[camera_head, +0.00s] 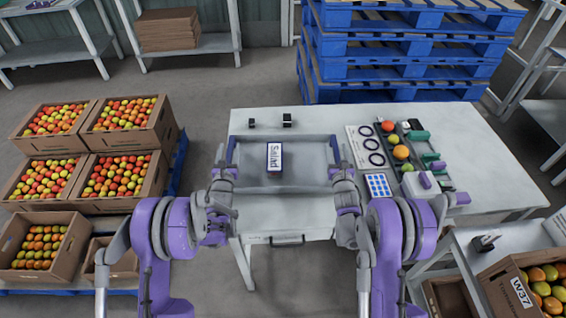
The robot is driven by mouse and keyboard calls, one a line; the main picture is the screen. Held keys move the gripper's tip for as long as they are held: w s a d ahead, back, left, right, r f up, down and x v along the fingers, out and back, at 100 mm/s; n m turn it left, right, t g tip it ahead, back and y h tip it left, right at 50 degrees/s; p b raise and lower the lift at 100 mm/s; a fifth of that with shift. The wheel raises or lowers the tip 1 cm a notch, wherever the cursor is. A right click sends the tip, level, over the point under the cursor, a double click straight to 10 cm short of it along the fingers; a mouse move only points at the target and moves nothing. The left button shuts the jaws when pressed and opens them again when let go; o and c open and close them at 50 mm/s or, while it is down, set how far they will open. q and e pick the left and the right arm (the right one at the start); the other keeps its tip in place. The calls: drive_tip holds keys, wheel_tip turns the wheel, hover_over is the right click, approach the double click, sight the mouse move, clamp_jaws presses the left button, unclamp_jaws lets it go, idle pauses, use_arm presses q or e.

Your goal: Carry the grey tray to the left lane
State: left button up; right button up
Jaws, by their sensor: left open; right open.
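The grey tray (308,157) lies on the white table in the middle of the head view, with blue ends at its left and right sides. A small box labelled "Salad" (274,157) stands in the tray, left of its middle. My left gripper (226,158) is open at the tray's left end, and my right gripper (340,160) is open at its right end. Whether either one touches the tray I cannot tell. No marked left lane can be made out.
Two small black items (287,120) stand behind the tray. A sizing board (371,150), loose tomatoes (401,152) and green tools (418,135) lie to its right. Crates of tomatoes (125,122) stand on a pallet at the left. Blue pallets (405,70) are stacked behind the table.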

use_arm(q)
drive_tip(key=shift+c, duration=0.2)
use_arm(e)
drive_tip(key=shift+c, duration=0.2)
use_arm(q)
clamp_jaws()
use_arm(e)
clamp_jaws()
use_arm(q)
drive_tip(key=shift+a, duration=0.1)
use_arm(e)
drive_tip(key=shift+d, duration=0.15)
idle(0.5)
